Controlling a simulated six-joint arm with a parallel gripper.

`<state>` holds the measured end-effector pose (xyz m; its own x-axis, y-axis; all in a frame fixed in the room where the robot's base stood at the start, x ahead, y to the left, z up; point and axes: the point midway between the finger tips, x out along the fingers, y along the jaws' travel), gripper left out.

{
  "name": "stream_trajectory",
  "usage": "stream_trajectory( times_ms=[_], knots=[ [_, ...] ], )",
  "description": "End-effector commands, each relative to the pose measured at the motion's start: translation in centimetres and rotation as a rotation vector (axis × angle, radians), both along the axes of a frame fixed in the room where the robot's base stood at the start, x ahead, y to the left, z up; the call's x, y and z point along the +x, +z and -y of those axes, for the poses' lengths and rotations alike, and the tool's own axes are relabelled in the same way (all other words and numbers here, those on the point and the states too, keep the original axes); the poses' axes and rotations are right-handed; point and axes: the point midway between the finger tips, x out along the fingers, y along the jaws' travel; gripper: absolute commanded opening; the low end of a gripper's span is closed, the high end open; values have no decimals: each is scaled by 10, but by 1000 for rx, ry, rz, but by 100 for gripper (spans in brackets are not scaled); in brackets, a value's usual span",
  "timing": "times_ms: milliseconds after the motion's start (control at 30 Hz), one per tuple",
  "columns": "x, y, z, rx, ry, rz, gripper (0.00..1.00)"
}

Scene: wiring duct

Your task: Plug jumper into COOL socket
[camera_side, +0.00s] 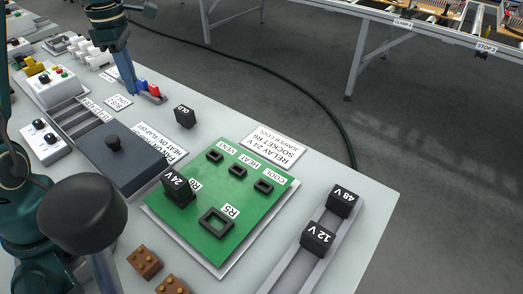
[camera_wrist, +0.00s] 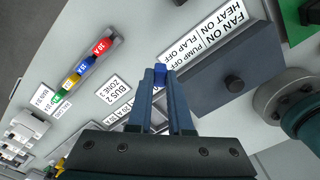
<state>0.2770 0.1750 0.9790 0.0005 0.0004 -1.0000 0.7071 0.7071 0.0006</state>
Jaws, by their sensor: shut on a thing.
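My gripper (camera_wrist: 160,78) is shut on a small blue piece, the jumper (camera_wrist: 160,72), held between the fingertips. In the side view my gripper (camera_side: 131,91) points down over the back left of the bench, close to the red and blue fuses; the jumper cannot be made out there. The COOL socket (camera_side: 264,186) is a small black frame on the green board (camera_side: 190,229), at the right end of a row with the HEAT socket (camera_side: 237,170) and the VENT socket (camera_side: 214,156). My gripper is well to the left of and behind it.
A 24V relay (camera_side: 180,189) stands on the board near the empty R5 socket (camera_side: 216,222). A black block marked OLD (camera_side: 185,116) lies behind the board. A dark lidded box (camera_side: 118,155) with a knob stands left. The 12V (camera_side: 318,238) and 48V (camera_side: 340,200) blocks sit right.

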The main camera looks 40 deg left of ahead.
Motion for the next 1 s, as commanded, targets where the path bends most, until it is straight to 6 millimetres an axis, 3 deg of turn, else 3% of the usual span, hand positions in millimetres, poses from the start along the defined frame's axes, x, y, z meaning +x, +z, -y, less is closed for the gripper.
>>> stream_trajectory(
  times_ms=[200,500,767,1000],
  knots=[
    [-27,20,-21,1,3,1,0],
    [-34,30,-27,3,100,3,0],
    [11,30,28,4,30,6,0],
    [48,29,117,4,-145,9,0]
  ],
)
